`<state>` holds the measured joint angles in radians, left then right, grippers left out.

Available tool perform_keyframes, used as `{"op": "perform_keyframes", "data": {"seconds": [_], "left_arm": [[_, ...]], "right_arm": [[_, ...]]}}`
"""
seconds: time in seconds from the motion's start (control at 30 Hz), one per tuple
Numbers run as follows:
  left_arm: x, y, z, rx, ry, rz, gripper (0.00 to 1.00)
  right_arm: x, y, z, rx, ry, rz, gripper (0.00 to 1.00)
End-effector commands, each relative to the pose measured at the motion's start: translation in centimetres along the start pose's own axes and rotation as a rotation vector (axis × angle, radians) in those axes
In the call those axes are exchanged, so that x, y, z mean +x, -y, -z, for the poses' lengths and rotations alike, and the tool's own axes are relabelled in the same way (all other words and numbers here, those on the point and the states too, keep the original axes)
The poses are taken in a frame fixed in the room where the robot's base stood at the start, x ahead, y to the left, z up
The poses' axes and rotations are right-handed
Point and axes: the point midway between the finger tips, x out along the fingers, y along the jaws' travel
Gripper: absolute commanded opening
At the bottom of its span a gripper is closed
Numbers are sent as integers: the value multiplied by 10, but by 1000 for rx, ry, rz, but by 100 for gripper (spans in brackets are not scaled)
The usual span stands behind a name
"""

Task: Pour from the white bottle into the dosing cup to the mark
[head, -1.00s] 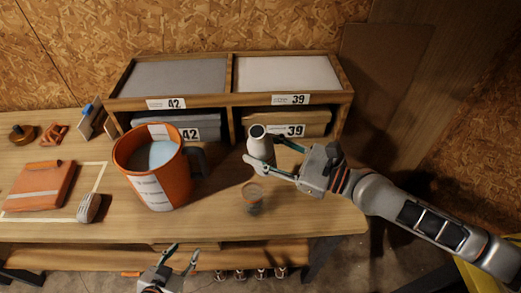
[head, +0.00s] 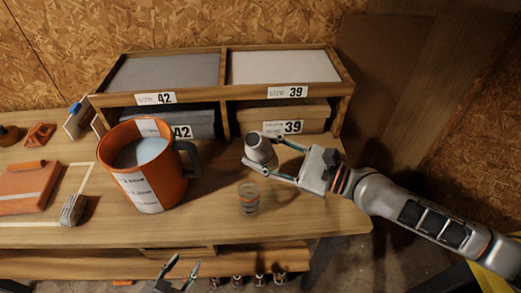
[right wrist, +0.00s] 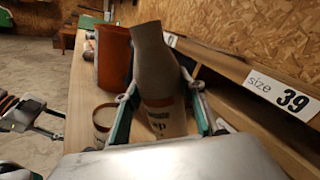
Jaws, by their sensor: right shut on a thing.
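The white bottle (head: 258,150) is in my right gripper (head: 264,152), which is shut around its body above the bench. The bottle leans a little to the left, its dark mouth toward the upper left. The right wrist view shows the bottle (right wrist: 155,65) between the two fingers, with red print low on its side. The clear dosing cup (head: 249,198) stands on the bench just below and in front of the bottle, apart from it. The cup also shows in the right wrist view (right wrist: 103,120); its fill level and mark cannot be made out. My left gripper (head: 182,268) is open and empty before the bench.
A large orange jug (head: 150,190) with a grey handle stands left of the cup. A wooden shelf (head: 226,98) with boxes labelled 42 and 39 stands behind. An orange case (head: 28,185) and a grey rounded object (head: 72,209) lie at left. Bench is clear right of the cup.

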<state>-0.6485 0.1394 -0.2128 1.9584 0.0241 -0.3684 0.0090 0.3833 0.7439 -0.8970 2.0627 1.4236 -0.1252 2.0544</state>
Motion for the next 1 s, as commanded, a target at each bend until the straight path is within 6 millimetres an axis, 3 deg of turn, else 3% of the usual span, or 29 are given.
{"op": "perform_keyframes", "data": {"seconds": [0.6,1.0], "left_arm": [[15,-8,-42,-7,31,-8,40],[15,-8,-42,-7,30,-8,40]], "right_arm": [[0,3,24,-238,2,2,2],[0,4,23,-259,3,3,2]]}}
